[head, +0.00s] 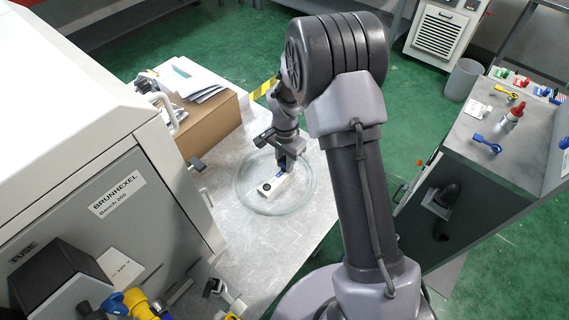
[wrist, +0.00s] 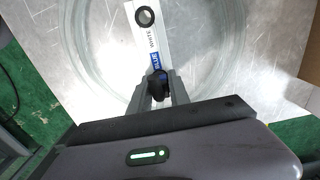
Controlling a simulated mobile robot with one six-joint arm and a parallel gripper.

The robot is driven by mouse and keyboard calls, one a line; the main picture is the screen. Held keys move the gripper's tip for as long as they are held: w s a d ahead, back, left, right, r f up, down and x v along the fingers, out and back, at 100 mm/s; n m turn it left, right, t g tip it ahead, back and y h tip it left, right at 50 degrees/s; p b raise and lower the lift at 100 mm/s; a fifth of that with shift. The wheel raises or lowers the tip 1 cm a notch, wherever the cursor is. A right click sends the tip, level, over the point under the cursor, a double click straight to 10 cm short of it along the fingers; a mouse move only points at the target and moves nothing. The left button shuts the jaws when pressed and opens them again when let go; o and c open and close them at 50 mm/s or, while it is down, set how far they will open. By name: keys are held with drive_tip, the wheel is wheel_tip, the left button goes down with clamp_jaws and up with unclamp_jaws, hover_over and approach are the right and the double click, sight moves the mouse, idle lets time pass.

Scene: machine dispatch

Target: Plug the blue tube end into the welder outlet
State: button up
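A white strip (head: 266,189) lies on the metal table inside a clear round coil of tube (head: 241,195). In the wrist view the strip (wrist: 151,40) reads WHITE beside an open dark-ringed hole and BLUE on a blue patch. A black tube end (wrist: 158,85) stands at the BLUE label. My gripper (wrist: 159,77) is over that label, its two fingers close against both sides of the black end. In the head view my gripper (head: 286,163) points down at the strip's far end. I cannot make out the welder outlet for sure.
A large grey machine marked BRUNHEXEL Bench 200 (head: 117,200) fills the left, with yellow and blue fittings (head: 138,303) low in front. A cardboard box with papers (head: 205,120) stands behind. A right-hand bench (head: 470,130) holds small coloured parts and a bottle (head: 512,116).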

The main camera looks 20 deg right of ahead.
clamp_jaws()
drive_tip(key=shift+r, duration=0.15)
drive_tip(key=shift+r+p, duration=1.95)
drive_tip(key=shift+r, duration=0.85)
drive_tip(key=shift+r, duration=0.1)
drive_tip(key=shift+r+p, duration=0.95)
drive_tip(key=shift+r, duration=0.35)
drive_tip(key=shift+f, duration=0.1)
